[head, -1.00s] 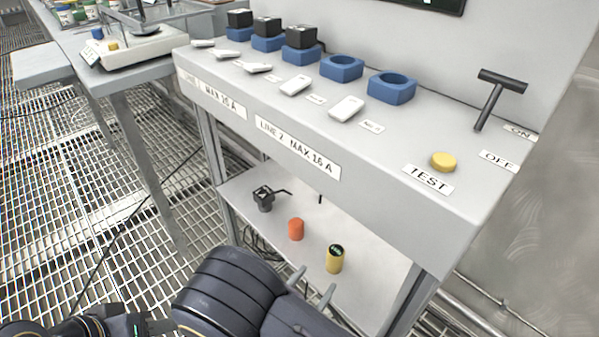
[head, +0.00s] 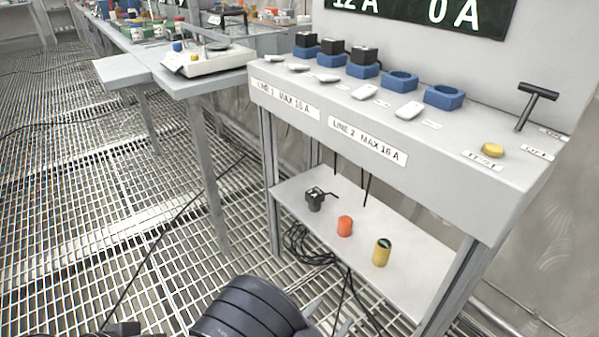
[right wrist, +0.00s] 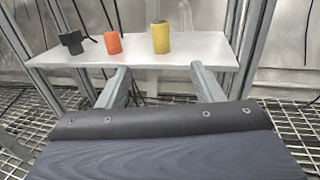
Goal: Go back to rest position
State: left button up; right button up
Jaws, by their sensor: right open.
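My right gripper (head: 313,306) is low at the bottom of the head view, in front of the bench's lower shelf. In the right wrist view its two fingers (right wrist: 163,84) stand apart with nothing between them, short of the shelf edge. My left gripper is not seen; only a dark part of my body shows at the bottom left of the head view.
A grey test bench (head: 385,130) holds blue sockets, white switches, a yellow button (head: 492,150) and a black T-handle (head: 533,105). Its lower shelf (head: 420,275) carries a black plug (head: 314,201), an orange cylinder (head: 345,226) and a yellow cylinder (head: 381,252). Cables hang below. Grating floor is open at left.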

jog(key=s+d+r+m+g+y, duration=0.4)
jog(key=s+d+m+g+y, duration=0.25)
jog(key=m, duration=0.55)
jog(key=s+d+r+m+g+y, duration=0.55)
jog(key=d+m+g, duration=0.25)
jog(key=m, duration=0.3)
notch_tip(320, 180, up, 41)
jog(key=s+m+t+y+p, duration=0.1)
jog(key=m+t+y+p, duration=0.2)
jog(key=p, duration=3.3)
jog(key=m+t, duration=0.3)
jog(key=shift+s+r+m+p, duration=0.15)
jog(key=shift+m+p, duration=0.15)
jog(key=shift+m, duration=0.1)
